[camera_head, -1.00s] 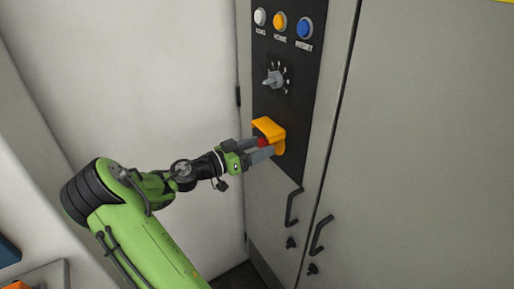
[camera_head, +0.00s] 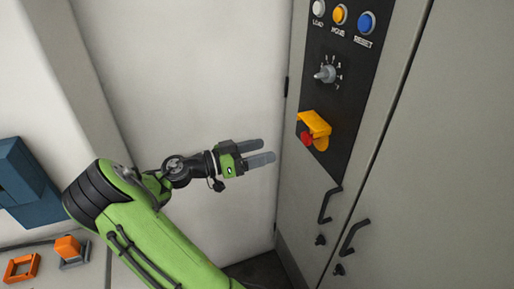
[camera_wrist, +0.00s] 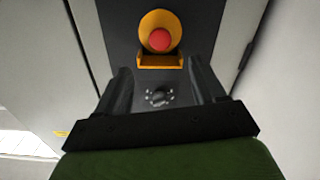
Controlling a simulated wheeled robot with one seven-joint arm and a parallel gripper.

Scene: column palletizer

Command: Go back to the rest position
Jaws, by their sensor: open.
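My gripper (camera_head: 268,154) is open and empty, its two grey fingers pointing right toward the control cabinet. It stands clear to the left of the red button (camera_head: 307,138), which sits under a raised yellow-orange cover (camera_head: 315,123) on the black panel (camera_head: 335,85). In the wrist view, the red button (camera_wrist: 161,40) and its orange surround show beyond the open fingers (camera_wrist: 160,85), with nothing between them. My green arm reaches in from the lower left.
The panel also carries a dark rotary knob (camera_head: 325,74) and white, orange and blue buttons (camera_head: 366,22). Black door handles (camera_head: 330,205) stick out below. The pale wall (camera_head: 200,70) behind my gripper is bare.

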